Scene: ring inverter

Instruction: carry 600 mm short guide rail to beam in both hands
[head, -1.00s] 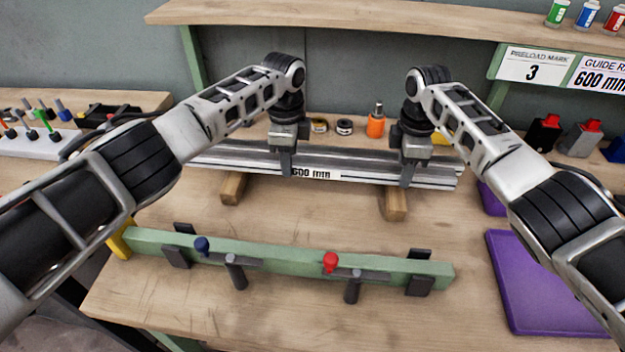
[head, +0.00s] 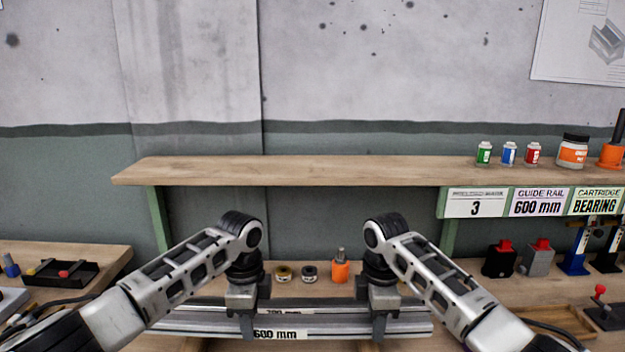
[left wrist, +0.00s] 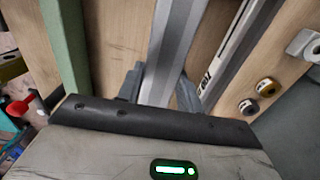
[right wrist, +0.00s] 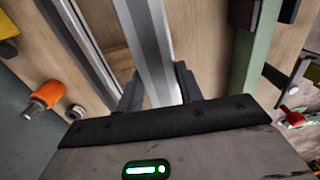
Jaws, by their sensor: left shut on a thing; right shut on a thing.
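The 600 mm guide rail (head: 340,330) is a long silver bar with a white "600 mm" label (head: 280,334). My left gripper (head: 247,328) is shut on it left of the label, and my right gripper (head: 380,326) is shut on it to the right. The held rail runs between the fingers in the left wrist view (left wrist: 175,45) and in the right wrist view (right wrist: 150,45). The green beam (left wrist: 66,50) runs alongside, apart from the rail; it also shows in the right wrist view (right wrist: 258,50). I cannot tell how high the rail is held.
A second labelled rail (left wrist: 236,50) lies behind the held one, with bare wood between them. Two small rolls (head: 296,273) and an orange bottle (head: 340,270) stand behind the rails. A wooden shelf (head: 300,171) spans the back. A black tray (head: 62,273) sits at left.

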